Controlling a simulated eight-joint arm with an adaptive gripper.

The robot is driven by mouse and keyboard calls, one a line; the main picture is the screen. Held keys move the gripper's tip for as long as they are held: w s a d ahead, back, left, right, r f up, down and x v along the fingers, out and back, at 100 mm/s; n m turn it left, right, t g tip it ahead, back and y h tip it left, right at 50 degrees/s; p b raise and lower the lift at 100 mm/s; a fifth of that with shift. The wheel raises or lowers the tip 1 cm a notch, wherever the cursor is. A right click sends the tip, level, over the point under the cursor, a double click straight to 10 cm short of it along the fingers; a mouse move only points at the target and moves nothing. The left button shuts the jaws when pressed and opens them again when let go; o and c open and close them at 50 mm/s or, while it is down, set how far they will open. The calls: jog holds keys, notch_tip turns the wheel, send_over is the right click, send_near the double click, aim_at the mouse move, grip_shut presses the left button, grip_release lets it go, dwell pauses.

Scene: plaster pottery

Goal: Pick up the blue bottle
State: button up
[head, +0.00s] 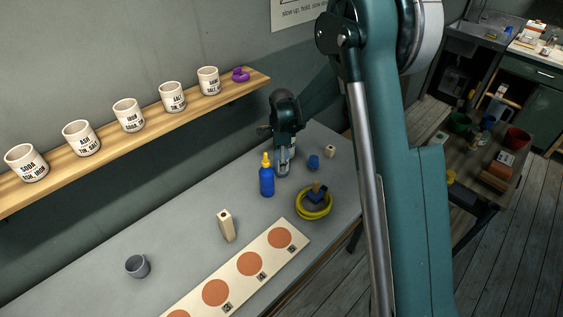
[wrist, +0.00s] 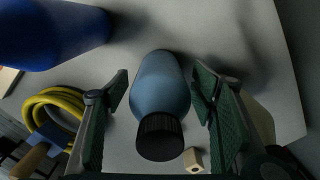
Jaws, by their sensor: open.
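A muted blue bottle with a black ribbed cap (wrist: 160,85) stands between the two fingers of my gripper (wrist: 161,92) in the wrist view. The fingers are open, with a visible gap on each side of it. A darker, saturated blue bottle with a yellow nozzle (head: 266,181) stands upright just left of my gripper. A dark blue shape, seemingly that bottle (wrist: 50,32), fills the upper left of the wrist view, outside the fingers.
A shelf (head: 105,149) holds labelled cups.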

jog(key=shift+c, duration=0.3)
jog(key=c, duration=1.1)
jog(key=shift+r, duration=0.1)
jog(key=shift+c, duration=0.2)
jog(key=shift+r, duration=4.95)
